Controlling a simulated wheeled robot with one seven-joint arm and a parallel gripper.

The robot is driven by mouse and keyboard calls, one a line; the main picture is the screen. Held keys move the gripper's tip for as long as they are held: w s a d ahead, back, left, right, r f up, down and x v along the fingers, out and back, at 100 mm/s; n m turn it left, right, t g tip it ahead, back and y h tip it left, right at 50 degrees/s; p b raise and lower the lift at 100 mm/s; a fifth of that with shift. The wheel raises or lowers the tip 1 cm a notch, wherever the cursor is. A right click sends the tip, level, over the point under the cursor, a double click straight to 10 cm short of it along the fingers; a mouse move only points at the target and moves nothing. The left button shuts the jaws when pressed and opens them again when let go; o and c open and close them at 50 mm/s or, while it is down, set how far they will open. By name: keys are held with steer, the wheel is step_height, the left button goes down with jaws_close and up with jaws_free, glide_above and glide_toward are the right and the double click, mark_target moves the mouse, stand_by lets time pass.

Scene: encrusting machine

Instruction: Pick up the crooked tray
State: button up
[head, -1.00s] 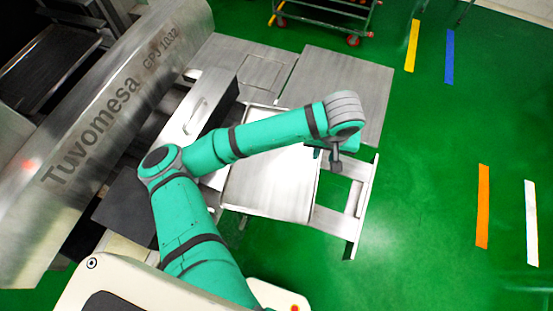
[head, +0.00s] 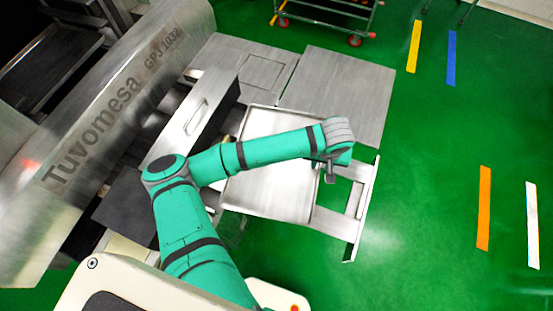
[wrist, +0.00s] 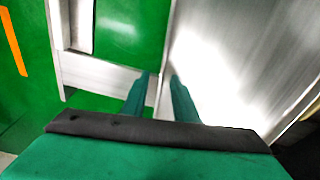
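The crooked tray (head: 270,196) is a shallow metal tray with a raised rim, lying slightly askew on the metal frame beside the machine. My arm crosses over it in the head view and hides part of it. My gripper (head: 330,176) is at the tray's right edge, with its fingers small and partly hidden in that view. In the wrist view the tray's bare surface (wrist: 235,55) fills the right side. My gripper's two fingers (wrist: 160,80) are apart there, one on each side of the tray's rim; I cannot tell whether they touch it.
The metal support frame (head: 352,212) extends right of the tray, with open gaps. Flat metal plates (head: 335,85) lie behind the tray. The Tuvomesa machine (head: 120,110) stands at left. A trolley (head: 325,20) is at the back. Green floor on the right is clear.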

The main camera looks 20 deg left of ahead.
steer(key=shift+a, duration=0.1)
steer(key=c, duration=0.6)
steer(key=shift+s+d, duration=0.1)
steer(key=shift+d, duration=0.1)
jaws_close()
steer(key=shift+a, duration=0.15)
steer(key=shift+a, duration=0.1)
